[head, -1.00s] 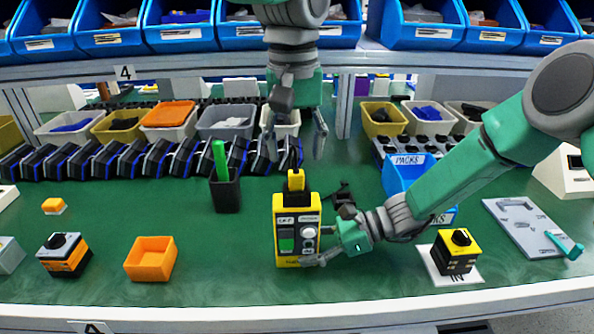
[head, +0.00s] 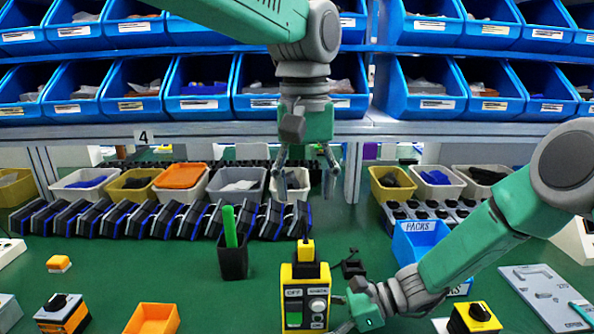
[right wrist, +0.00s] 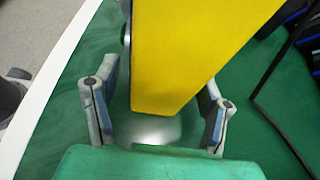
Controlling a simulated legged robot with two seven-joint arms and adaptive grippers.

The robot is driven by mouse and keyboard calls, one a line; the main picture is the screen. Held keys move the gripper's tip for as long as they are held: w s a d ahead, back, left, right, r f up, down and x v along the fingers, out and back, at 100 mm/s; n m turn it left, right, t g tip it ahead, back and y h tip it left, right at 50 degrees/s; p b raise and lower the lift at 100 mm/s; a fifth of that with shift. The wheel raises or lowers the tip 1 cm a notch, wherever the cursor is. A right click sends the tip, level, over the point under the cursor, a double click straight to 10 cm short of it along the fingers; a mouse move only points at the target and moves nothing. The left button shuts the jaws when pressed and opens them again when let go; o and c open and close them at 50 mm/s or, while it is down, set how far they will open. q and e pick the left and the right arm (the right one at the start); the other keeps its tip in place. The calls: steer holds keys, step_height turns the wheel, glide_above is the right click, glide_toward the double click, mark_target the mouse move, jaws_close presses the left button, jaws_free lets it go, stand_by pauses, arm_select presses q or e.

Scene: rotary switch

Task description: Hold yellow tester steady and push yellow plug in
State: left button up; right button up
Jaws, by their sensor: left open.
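The yellow tester (head: 286,298) stands upright at the front middle of the green bench, its lower end cut off in the head view. The yellow plug (head: 306,251) stands upright at the tester's top; how deep it sits cannot be told. My left gripper (head: 307,180) points down above the plug, open and empty, clear of it. My right gripper (head: 350,312) is low at the tester's right side. In the right wrist view its fingers (right wrist: 158,108) lie on either side of the yellow tester body (right wrist: 190,50). A gap shows at the left finger; firm contact cannot be told.
A black holder (head: 233,262) with a green pen stands left of the tester. An orange tray (head: 152,319) lies front left, a yellow-black switch (head: 476,318) front right. A blue box (head: 418,238) stands behind my right arm. Parts bins line the back.

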steer(key=v, duration=1.2)
steer(key=shift+d, duration=0.1)
